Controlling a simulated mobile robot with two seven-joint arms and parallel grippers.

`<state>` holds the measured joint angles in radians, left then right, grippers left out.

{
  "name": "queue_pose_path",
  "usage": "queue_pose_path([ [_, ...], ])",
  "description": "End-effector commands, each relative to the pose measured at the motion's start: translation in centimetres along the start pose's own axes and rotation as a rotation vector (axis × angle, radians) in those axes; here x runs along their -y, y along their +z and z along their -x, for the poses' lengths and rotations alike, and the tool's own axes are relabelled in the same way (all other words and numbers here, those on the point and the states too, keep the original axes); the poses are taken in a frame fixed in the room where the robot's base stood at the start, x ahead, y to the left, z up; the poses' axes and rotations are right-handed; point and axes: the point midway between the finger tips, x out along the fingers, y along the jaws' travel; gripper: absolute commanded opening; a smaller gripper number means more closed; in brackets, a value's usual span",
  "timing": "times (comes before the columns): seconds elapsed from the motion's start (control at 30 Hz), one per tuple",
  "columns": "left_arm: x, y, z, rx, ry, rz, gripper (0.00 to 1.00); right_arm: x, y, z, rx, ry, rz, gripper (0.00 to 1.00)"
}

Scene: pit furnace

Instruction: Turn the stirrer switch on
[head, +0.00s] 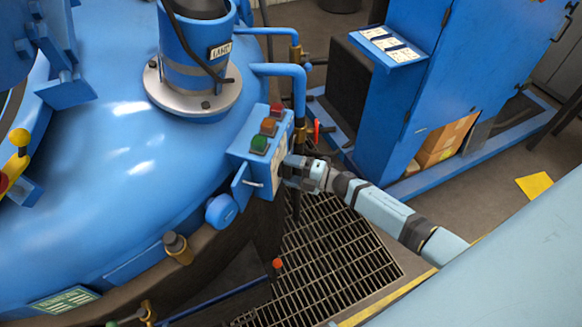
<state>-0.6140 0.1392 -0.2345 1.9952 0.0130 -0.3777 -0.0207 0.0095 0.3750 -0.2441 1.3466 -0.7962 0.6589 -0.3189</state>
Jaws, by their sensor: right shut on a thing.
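A blue control box (240,150) is fixed to the side of the big blue furnace vessel (120,190). On its sloped top are a green button (259,144), an orange one (268,126) and a red one (276,110). My right gripper (291,170) reaches in from the right, its tips at the box's right-hand face beside a pale label. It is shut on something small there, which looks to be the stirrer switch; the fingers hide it. My left gripper is not in view.
Blue pipes (280,70) rise just behind the box, with a red-handled valve (317,132) near my right wrist. Dark floor grating (340,260) lies below. A blue cabinet (420,90) stands at the back right. A red-tipped lever (277,264) stands in front of the vessel.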

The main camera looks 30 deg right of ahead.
Motion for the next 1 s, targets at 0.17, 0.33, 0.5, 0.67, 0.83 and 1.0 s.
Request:
queue_pose_path([
  [0.17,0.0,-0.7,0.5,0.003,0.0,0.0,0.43,-0.2,0.1,0.1,0.001,-0.003,-0.167,0.48],
  [0.33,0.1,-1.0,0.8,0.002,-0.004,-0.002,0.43,-0.2,0.2,0.1,0.001,-0.001,-0.318,0.48],
  [0.5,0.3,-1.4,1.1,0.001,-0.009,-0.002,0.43,-0.1,0.2,0.1,0.001,-0.001,-0.445,0.48],
  [0.67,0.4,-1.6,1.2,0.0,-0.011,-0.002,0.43,0.0,0.3,0.1,0.001,-0.001,-0.535,0.48],
  [0.83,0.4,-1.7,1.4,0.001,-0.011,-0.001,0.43,0.0,0.3,0.0,0.001,0.0,-0.599,0.48],
  [1.0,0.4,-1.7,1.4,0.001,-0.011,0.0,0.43,0.0,0.3,0.0,0.001,0.0,-0.63,0.48],
])
